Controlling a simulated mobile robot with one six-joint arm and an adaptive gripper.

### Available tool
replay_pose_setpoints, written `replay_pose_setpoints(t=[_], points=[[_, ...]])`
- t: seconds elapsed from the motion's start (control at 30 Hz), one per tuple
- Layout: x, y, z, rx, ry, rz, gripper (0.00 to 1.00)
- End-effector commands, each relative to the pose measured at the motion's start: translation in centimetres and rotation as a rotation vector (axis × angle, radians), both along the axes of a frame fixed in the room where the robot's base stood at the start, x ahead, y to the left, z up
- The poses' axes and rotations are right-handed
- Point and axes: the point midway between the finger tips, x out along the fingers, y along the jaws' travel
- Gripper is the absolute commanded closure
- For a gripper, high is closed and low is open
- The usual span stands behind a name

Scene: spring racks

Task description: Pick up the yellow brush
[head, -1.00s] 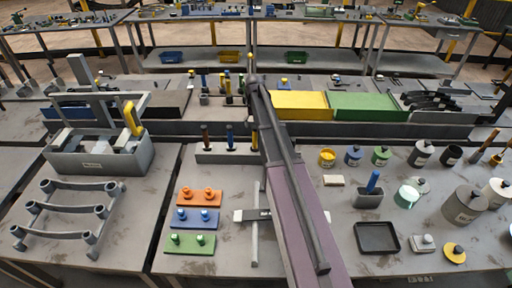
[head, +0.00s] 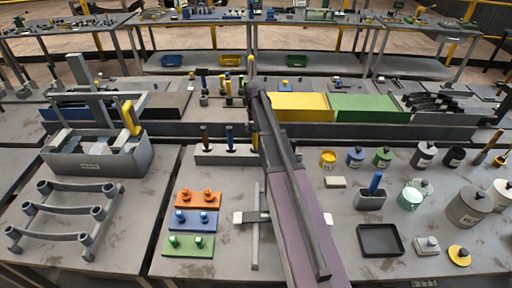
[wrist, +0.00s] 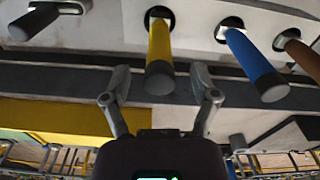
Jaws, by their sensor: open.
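The yellow brush shows as a yellow handle (wrist: 160,58) in the wrist view, its lower part out of sight in a round hole of a pale rack. In the head view its handle (head: 255,141) stands in the grey rack (head: 225,156), partly behind my arm. My gripper (wrist: 160,82) is open, with one finger on each side of the yellow handle's free end in the wrist view. Gaps show between handle and fingers; I cannot tell the depth. My gripper is not clear in the head view.
A blue handle (wrist: 254,62) and a brown handle (wrist: 301,56) stand in the same rack, to the right in the wrist view. In the head view, orange, blue and green plates (head: 188,246) lie in front. A yellow bin (head: 300,106) stands behind.

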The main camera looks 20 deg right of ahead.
Motion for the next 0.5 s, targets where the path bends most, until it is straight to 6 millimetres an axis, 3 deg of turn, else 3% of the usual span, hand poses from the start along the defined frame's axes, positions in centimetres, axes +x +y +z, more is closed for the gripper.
replay_pose_setpoints(t=[0.2,0.5], points=[[-0.1,-0.1,-2.1,0.000,0.000,0.000,0.23],[-0.1,-0.1,-3.5,0.000,0.000,-0.001,0.23]])
